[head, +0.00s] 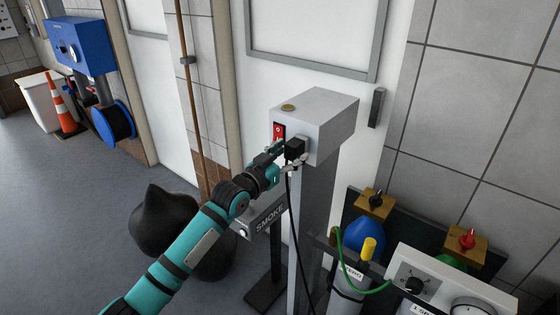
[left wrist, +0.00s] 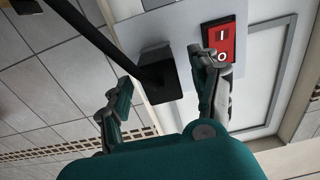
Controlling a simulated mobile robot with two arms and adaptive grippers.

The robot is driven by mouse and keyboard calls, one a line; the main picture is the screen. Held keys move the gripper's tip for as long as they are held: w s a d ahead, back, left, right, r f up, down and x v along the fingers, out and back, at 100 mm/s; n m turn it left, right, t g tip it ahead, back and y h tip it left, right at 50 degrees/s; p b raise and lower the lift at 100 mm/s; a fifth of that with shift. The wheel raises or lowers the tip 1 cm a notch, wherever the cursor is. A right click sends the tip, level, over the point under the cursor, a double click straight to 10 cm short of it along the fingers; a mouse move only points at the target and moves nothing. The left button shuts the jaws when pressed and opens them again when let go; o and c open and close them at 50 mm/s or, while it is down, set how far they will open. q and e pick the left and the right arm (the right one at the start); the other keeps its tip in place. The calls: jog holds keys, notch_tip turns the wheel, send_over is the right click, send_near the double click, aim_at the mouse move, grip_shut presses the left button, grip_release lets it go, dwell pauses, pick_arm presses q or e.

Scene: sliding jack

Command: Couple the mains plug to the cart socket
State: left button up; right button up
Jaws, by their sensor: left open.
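The black mains plug (head: 296,147) sits against the front face of the grey box (head: 318,115) on a post, with its cable (head: 292,215) hanging down. In the left wrist view the plug (left wrist: 160,72) is a dark block at the grey panel, its cable running off to the upper left. The cart socket is hidden behind the plug, so I cannot tell how deep the plug sits. My left gripper (head: 286,158) is at the plug. Its fingers are spread, one on each side of the plug, with visible gaps. My right gripper is not in view.
A red rocker switch (head: 279,132) is close beside the plug. A box marked SMOKE (head: 265,218) is below the gripper. Gas cylinders and a white gauge panel (head: 440,285) stand at the lower right. A dark rounded object (head: 160,220) is behind my arm.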

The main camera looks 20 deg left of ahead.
pick_arm(q)
jog(key=v, duration=1.1)
jog(key=shift+s, duration=0.25)
jog(key=shift+a, duration=0.1)
jog(key=a+f+n+g+y, duration=0.1)
jog(key=a+f+y, duration=0.1)
jog(key=f, duration=0.8)
jog(key=a+f+n+g+y, duration=0.1)
jog(key=a+f+g, duration=0.15)
jog(key=f, duration=0.75)
jog(key=s+a+f+g+y, duration=0.15)
jog(key=s+f, duration=0.35)
jog(key=f, duration=0.6)
jog(key=s+f+g+y, duration=0.15)
jog(key=s+f, duration=0.45)
jog(key=f, duration=0.6)
jog(key=s+d+f+g, duration=0.1)
jog(key=s+f+g, duration=0.4)
jog(key=s+f, duration=1.25)
jog(key=s+d+f+g, duration=0.2)
jog(key=s, duration=0.9)
jog(key=s+d+f+g, duration=0.2)
jog(key=s+f, duration=0.1)
jog(key=s, duration=0.9)
jog(key=shift+d+f+m, duration=0.25)
jog(key=shift+f+m, duration=0.05)
